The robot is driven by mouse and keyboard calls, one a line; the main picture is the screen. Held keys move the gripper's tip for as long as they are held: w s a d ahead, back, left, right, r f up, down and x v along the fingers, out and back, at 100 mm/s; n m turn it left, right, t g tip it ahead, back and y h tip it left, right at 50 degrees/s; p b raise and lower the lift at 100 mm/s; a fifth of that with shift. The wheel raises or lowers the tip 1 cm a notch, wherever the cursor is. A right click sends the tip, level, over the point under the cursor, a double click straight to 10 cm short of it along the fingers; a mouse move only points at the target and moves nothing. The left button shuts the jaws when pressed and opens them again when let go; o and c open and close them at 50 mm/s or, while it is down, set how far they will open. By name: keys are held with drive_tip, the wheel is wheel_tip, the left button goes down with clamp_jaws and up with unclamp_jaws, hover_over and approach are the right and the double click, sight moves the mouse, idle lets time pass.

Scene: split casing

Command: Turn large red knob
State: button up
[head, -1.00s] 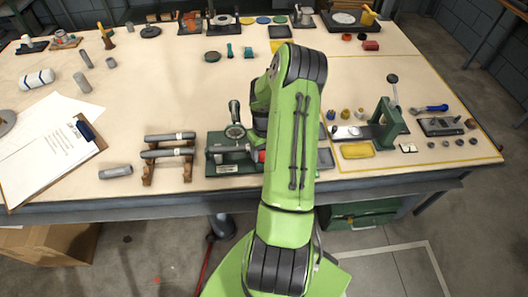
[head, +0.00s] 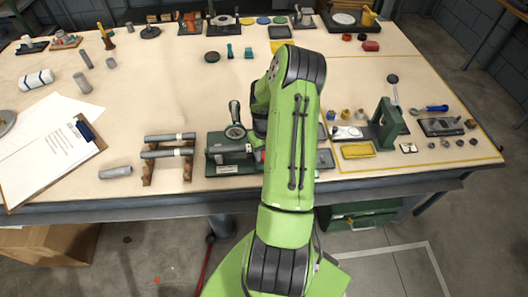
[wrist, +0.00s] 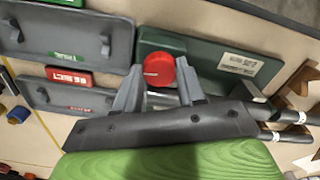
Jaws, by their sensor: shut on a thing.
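The large red knob (wrist: 160,70) is round, with a pale line on its face. It sits at the edge of a dark green fixture (wrist: 215,62) with a white label. My gripper (wrist: 160,78) has one grey finger on each side of the knob and is shut on it. In the head view the green fixture (head: 225,168) stands near the table's front edge. My green arm covers its right part there and most of the knob.
Grey trays (wrist: 75,35) with green and red labels lie left of the knob in the wrist view. In the head view, rods on a wooden rack (head: 168,150) stand left of the fixture. A green press-like stand (head: 385,125) is to the right.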

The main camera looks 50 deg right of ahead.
drive_tip(key=m+b, duration=0.1)
drive_tip(key=m, duration=0.3)
drive_tip(key=shift+b, duration=0.3)
drive_tip(key=shift+m+b, duration=0.6)
drive_tip(key=shift+m, duration=1.7)
drive_tip(key=o, duration=1.1)
drive_tip(key=shift+c, duration=0.2)
wheel_tip(320, 180, up, 16)
drive_tip(key=p, duration=0.1)
drive_tip(key=shift+p, duration=0.3)
drive_tip(key=shift+f, duration=0.1)
